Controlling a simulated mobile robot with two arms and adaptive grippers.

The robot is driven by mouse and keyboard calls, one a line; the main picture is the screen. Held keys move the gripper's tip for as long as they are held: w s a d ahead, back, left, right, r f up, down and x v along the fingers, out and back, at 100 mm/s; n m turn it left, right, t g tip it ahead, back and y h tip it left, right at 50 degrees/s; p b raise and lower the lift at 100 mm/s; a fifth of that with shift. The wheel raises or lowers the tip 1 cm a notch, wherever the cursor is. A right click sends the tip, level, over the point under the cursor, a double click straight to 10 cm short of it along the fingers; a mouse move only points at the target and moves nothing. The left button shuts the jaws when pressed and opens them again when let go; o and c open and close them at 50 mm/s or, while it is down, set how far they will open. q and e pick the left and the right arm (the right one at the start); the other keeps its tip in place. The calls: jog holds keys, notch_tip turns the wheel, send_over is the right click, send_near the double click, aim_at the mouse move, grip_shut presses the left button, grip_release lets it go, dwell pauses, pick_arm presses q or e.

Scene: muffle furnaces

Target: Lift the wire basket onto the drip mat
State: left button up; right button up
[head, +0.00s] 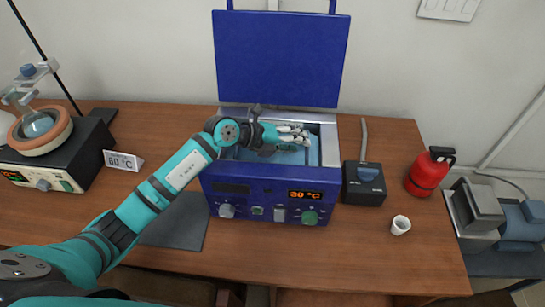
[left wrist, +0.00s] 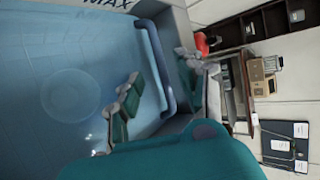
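The drip mat (head: 178,222) appears to be the dark grey sheet lying flat on the table, left of and partly in front of the blue water bath (head: 270,190). The bath's lid is raised. My left gripper (head: 295,133) reaches over the bath's opening. In the left wrist view its fingers (left wrist: 155,82) stand apart, with a rounded blue bar (left wrist: 153,65) showing between them; I cannot tell whether it is a basket handle or part of the bath. I cannot make out the wire basket's mesh in either view. My right gripper is not in view.
The raised lid (head: 280,58) stands behind my left gripper. A heating device (head: 45,165) and temperature sign (head: 123,160) stand left. The table's front right is mostly clear.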

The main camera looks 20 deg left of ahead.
pick_arm(q)
jog(key=x, duration=0.2)
jog(key=shift+w+d+f, duration=0.1)
jog(key=shift+w+d, duration=0.2)
grip_shut()
